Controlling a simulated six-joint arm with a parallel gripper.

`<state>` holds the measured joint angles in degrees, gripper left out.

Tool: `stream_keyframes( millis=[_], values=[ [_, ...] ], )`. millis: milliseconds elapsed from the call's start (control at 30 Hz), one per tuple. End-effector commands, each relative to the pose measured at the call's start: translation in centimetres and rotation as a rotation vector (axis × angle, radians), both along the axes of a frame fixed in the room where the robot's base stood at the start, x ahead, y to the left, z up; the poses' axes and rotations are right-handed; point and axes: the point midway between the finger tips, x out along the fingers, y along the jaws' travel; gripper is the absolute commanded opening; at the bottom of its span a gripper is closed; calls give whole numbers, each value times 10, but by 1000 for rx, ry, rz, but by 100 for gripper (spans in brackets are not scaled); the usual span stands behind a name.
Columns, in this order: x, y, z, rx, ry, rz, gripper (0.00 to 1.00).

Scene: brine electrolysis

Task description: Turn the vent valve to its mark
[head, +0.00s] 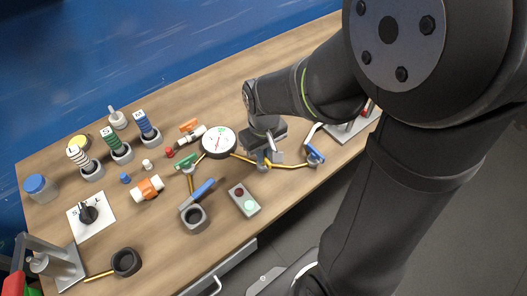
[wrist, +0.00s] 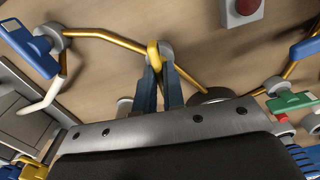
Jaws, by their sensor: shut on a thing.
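My gripper (wrist: 158,72) is shut on a yellow valve handle (wrist: 153,50), its two blue-grey fingers on either side of it. I take this to be the vent valve; no label shows. The handle sits at a grey fitting in a brass pipe (wrist: 201,77). In the head view my gripper (head: 267,156) is down at this pipe, between the round dial gauge (head: 218,142) and the blue-handled valve (head: 315,154), and it hides most of the handle. I cannot make out the mark.
A green-handled valve (head: 185,160) and an orange-handled valve (head: 189,126) stand left of the gauge. A button box (head: 244,200) with a red and a pale green button is near the front. Bottles in holders and a knob plate (head: 91,214) fill the left side.

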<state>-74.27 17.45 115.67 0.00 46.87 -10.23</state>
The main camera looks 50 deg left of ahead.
Motion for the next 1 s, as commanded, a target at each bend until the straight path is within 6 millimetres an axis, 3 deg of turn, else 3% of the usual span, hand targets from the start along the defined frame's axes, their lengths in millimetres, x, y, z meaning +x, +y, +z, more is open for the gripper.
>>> stream_keyframes(
  millis=[200, 500, 533, 633, 1000],
  values=[
    [0, 0, 0, 0, 0, 99, 0],
    [0, 0, 0, 0, 0, 113, 0],
    [0, 0, 0, 0, 0, 113, 13],
    [0, 0, 0, 0, 0, 112, 31],
    [0, 0, 5, 1, 0, 111, 31]
  ],
)
